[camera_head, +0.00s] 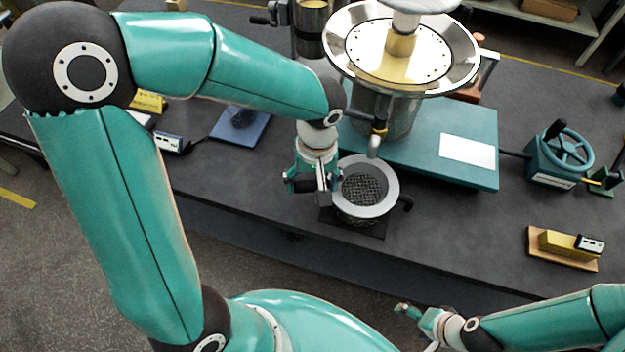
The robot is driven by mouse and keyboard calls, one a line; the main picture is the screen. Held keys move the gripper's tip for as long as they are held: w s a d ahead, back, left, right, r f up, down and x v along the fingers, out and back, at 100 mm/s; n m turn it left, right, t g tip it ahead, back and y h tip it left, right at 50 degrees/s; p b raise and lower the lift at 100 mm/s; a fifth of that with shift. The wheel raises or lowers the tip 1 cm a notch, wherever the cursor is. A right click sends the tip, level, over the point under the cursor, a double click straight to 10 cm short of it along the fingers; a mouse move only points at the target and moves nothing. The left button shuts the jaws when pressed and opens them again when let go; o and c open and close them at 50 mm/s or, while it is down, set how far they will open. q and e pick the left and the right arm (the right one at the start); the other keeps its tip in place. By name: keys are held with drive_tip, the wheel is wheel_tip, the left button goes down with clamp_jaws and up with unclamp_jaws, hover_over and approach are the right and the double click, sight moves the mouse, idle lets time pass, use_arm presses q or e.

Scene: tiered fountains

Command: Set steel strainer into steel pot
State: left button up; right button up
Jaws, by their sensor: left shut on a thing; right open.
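The steel strainer (360,190) shows as a dark mesh basket in the middle of the table's near side. A wide pale steel ring surrounds the mesh. The steel pot (370,224) is mostly hidden below the ring; a short dark handle sticks out at the right. I cannot tell how deep the strainer sits in the pot or whether they touch. My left gripper (325,183) is shut on the strainer at the ring's left side. My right gripper (418,316) is open and empty, low in front of the table edge, well apart from both.
A tiered fountain with a wide steel dish (345,45) stands behind on a teal base (470,125); its spout (375,146) hangs close behind the ring. A teal handwheel device (562,155) and a yellow block on a wooden board (565,247) stand right.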

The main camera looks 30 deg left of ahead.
use_arm(q)
drive_tip(key=shift+f, duration=0.1)
drive_tip(key=o, duration=1.1)
drive_tip(key=r, duration=1.2)
drive_tip(key=shift+w+d, duration=0.2)
drive_tip(key=shift+d, duration=0.1)
